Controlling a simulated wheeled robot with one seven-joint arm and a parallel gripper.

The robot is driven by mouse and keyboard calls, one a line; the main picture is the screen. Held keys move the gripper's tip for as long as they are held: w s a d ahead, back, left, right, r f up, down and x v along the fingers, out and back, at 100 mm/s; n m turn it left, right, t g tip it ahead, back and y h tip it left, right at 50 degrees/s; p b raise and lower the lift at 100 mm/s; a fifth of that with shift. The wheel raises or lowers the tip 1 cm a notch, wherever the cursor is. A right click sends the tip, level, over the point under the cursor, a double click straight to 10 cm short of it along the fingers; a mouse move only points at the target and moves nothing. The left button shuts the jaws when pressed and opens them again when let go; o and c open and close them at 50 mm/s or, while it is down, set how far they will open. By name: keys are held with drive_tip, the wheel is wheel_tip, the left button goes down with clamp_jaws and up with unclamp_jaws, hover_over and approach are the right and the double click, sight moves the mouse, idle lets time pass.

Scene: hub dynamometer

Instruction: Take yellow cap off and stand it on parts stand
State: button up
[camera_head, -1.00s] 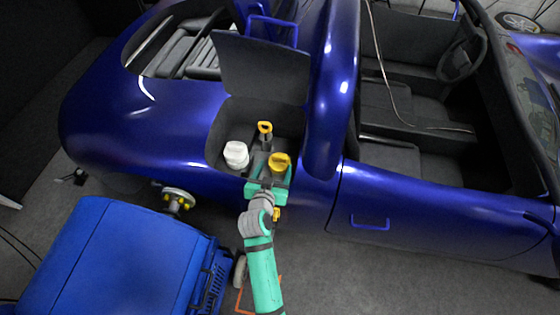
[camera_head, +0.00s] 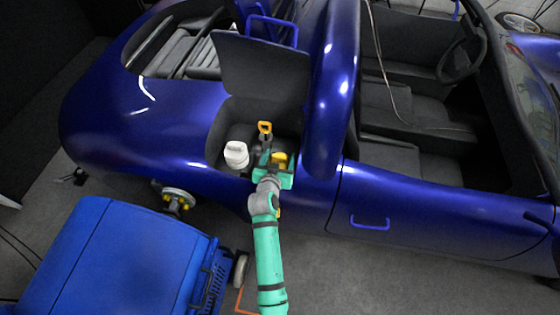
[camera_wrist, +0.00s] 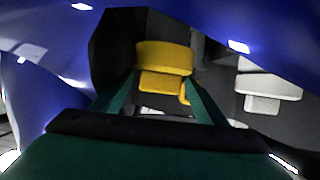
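The yellow cap (camera_head: 279,159) sits in the open bay of the blue car, at the right of the bay and partly hidden by my gripper. It also shows in the wrist view (camera_wrist: 163,57), as a wide yellow top with a narrower block below it. My gripper (camera_head: 273,165) is at the cap from the front. In the wrist view its green fingers (camera_wrist: 160,92) lie to the left and right of the cap and look apart; I see no clear contact. I cannot identify a parts stand.
A white cap (camera_head: 236,154) stands left of the yellow cap, and a yellow-handled dark part (camera_head: 265,131) stands behind. A raised dark lid (camera_head: 262,68) and the car's blue body (camera_head: 130,120) surround the bay. A blue cabinet (camera_head: 110,260) fills the lower left.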

drive_tip(key=c, duration=1)
